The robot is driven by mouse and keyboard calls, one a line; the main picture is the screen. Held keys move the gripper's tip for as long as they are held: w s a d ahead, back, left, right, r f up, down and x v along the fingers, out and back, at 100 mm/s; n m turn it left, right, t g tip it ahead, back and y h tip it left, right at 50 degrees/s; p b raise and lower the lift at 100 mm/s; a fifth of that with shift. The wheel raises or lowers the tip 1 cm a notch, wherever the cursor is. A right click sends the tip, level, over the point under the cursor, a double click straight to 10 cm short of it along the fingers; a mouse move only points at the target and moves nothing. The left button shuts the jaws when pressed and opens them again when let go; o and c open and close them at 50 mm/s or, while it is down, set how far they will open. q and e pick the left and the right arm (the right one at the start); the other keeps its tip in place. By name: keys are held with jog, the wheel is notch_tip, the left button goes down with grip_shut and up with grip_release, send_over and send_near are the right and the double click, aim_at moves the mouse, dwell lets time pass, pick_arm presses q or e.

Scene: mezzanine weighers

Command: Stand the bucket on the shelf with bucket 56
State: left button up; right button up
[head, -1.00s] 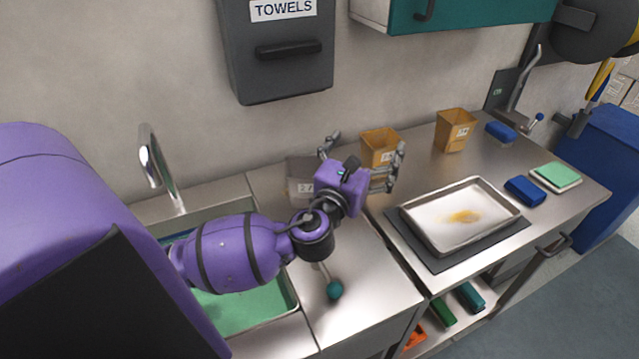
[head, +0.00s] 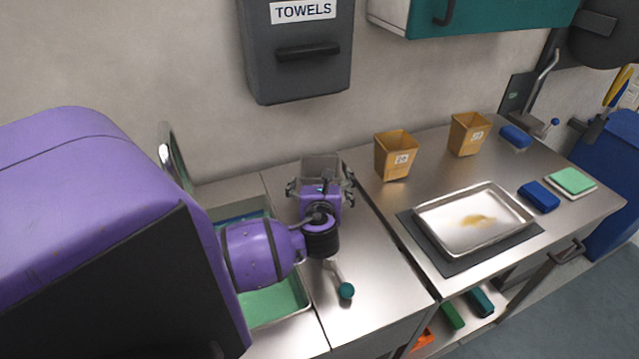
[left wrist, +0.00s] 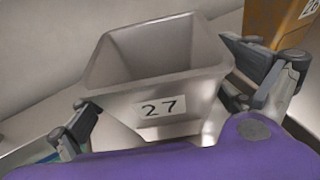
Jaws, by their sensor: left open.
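A grey bucket (head: 321,168) stands upright on the metal counter by the sink; in the left wrist view it (left wrist: 160,60) carries the label "27". My left gripper (head: 321,187) is open, with one finger on each side of this bucket; contact cannot be told. In the left wrist view the gripper's fingers (left wrist: 165,90) flank the bucket. Two tan-orange buckets stand farther right, a nearer one (head: 394,160) and a farther one (head: 467,138); their numbers are too small to read surely. No label clearly reading 56 shows. My right gripper is not in view.
A metal tray (head: 470,238) with a brown stain lies on a dark mat. Blue blocks (head: 538,196) and a green pad (head: 571,181) lie to its right. A lower shelf (head: 465,325) holds green and teal items. A lever with a teal knob (head: 346,291) is near my arm.

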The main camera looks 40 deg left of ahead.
pick_arm(q)
jog(key=shift+w+a+f, duration=0.1)
jog(key=shift+w+a, duration=0.25)
jog(key=shift+w, duration=0.1)
jog(key=shift+s, duration=0.1)
jog(key=c, duration=1.8)
